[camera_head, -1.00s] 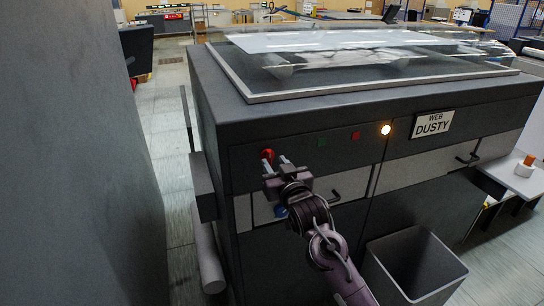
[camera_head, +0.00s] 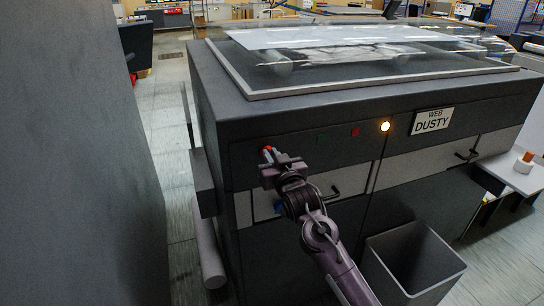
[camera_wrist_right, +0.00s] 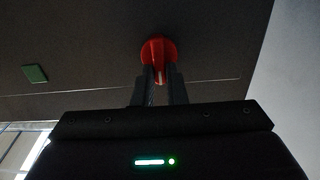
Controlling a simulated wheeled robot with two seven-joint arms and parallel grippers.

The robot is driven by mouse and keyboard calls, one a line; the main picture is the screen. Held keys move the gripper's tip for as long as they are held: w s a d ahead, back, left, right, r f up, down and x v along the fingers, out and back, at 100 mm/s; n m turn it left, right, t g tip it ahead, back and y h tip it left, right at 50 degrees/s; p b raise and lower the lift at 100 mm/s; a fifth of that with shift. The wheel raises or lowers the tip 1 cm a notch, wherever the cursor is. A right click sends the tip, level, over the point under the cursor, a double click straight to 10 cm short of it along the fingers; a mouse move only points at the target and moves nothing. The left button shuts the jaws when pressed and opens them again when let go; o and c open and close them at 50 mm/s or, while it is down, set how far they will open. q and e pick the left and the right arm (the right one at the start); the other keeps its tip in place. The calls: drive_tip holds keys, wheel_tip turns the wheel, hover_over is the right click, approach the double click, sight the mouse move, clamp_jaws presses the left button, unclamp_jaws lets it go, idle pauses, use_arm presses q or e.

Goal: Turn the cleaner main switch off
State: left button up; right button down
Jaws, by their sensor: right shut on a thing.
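The cleaner's main switch is a red knob (camera_head: 266,149) at the left end of the dark front panel of the cleaner (camera_head: 300,120). In the right wrist view the red knob (camera_wrist_right: 158,52) shows a raised grip bar and a small white mark. My right gripper (camera_head: 270,156) is at the knob. In the right wrist view my right gripper (camera_wrist_right: 159,75) has its two fingers close together on the knob's grip bar. The fingers hide part of the knob. My left gripper is not in view.
A lit yellow lamp (camera_head: 385,127), a red square button (camera_head: 355,132) and a green square button (camera_head: 320,138) lie right of the knob. A grey bin (camera_head: 418,262) stands in front of the cleaner. A dark drawer handle (camera_head: 328,192) sticks out below.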

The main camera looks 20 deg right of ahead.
drive_tip(key=shift+n, duration=0.3)
drive_tip(key=shift+a+f+n+p, duration=0.2)
drive_tip(key=shift+n, duration=2.65)
drive_tip(key=shift+a+f+n+p, duration=0.25)
drive_tip(key=shift+n, duration=2.65)
drive_tip(key=shift+a+f+n+p, duration=0.2)
drive_tip(key=shift+n, duration=2.65)
drive_tip(key=c, duration=1.5)
unclamp_jaws()
drive_tip(key=shift+o, duration=0.2)
